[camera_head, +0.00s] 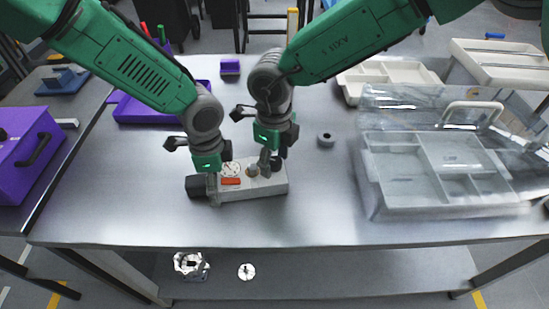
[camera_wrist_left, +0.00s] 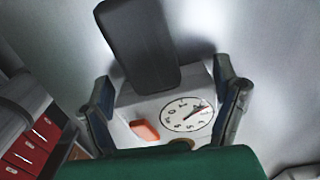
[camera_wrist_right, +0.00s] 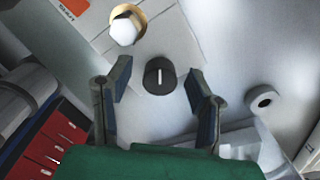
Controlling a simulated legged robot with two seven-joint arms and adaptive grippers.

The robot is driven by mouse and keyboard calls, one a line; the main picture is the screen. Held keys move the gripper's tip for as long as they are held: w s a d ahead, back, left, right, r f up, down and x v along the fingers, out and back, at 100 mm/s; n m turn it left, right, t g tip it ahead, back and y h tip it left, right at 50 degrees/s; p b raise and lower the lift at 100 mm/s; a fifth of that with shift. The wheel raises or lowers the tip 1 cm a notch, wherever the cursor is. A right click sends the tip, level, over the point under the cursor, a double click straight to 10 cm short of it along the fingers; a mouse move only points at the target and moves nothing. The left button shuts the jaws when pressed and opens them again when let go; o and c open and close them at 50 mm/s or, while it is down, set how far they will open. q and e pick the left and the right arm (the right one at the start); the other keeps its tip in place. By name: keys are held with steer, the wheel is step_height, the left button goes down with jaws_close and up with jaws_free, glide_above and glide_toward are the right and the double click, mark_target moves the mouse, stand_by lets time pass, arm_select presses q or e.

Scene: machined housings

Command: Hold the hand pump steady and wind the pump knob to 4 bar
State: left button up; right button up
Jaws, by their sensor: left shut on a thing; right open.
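The hand pump (camera_head: 262,191) is a pale grey block lying on the steel table, with a black end piece (camera_head: 196,187) at its left. My left gripper (camera_head: 213,178) is shut across its body; the fingers flank the round gauge (camera_wrist_left: 187,114) and an orange part (camera_wrist_left: 145,130) in the left wrist view. The gauge needle points up and right; its figures are too small to read surely. My right gripper (camera_head: 270,160) is open above the pump's right end. Its fingers stand on either side of a black knob (camera_wrist_right: 160,76) with a white line, apart from it.
A white cap in a brass ring (camera_wrist_right: 125,30) sits beside the black knob. A grey ring (camera_head: 326,140) lies to the right. A clear-lidded organiser (camera_head: 440,207) fills the right side. A purple tray (camera_head: 145,112) lies behind left. The front table strip is clear.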

jaws_close()
steer(key=shift+m, duration=0.3)
steer(key=m, duration=1.1)
steer(key=shift+a+m, duration=0.1)
steer(key=shift+m, duration=1.8)
